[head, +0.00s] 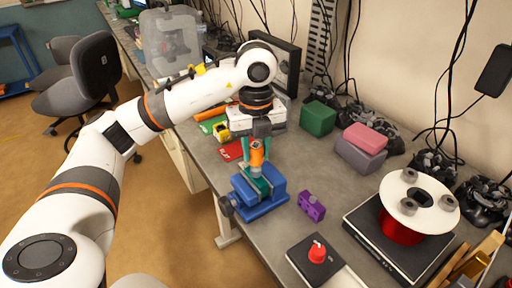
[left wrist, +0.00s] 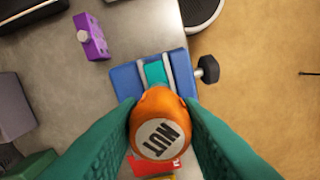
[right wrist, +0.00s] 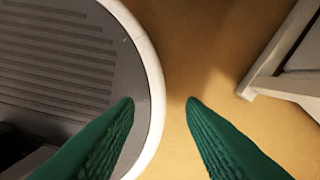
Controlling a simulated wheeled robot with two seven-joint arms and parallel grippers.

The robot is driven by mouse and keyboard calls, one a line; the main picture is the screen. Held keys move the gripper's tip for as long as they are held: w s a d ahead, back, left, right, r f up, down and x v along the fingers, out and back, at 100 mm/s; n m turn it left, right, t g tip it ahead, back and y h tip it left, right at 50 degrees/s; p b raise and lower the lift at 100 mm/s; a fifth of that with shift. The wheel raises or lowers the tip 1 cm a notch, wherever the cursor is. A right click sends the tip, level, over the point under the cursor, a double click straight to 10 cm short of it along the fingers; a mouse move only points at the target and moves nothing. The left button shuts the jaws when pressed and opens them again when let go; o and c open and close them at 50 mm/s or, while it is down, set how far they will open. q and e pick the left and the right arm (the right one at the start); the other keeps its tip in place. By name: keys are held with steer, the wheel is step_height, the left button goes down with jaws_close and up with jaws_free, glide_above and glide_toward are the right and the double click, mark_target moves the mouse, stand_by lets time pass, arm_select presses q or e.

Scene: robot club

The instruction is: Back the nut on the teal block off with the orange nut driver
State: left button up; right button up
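The orange nut driver (head: 257,154) is upright between the green fingers of my left gripper (head: 256,152). In the left wrist view its orange handle (left wrist: 160,112), with NUT on its end, is pinched from both sides. The teal block (head: 262,187) sits in a blue vise (head: 270,206), and it also shows in the left wrist view (left wrist: 154,73). The driver stands over the block; its tip and the nut are hidden, so I cannot tell if they touch. My right gripper (right wrist: 160,103) is open and empty above the floor, beside a grey ribbed surface.
A purple block (head: 311,205) with a grey nut lies right of the vise. A red knob (head: 318,253) on a dark base is near the front edge. A white disc (head: 419,203) on a red drum stands at the right. Green and pink boxes (head: 318,118) (head: 366,138) are behind.

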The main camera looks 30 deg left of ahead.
arm_select(q)
steer(key=n+p, duration=0.1)
steer(key=n, duration=0.2)
steer(key=shift+r, duration=0.15)
steer(key=shift+c, duration=0.4)
steer(key=n+p, duration=0.2)
steer(key=n, duration=0.3)
steer(key=shift+n, duration=0.3)
steer(key=o, duration=0.4)
steer(key=shift+n, duration=0.4)
steer(key=c, duration=0.4)
steer(key=shift+o, duration=0.2)
steer(key=shift+r+p, duration=2.65)
steer(key=shift+r, duration=0.8)
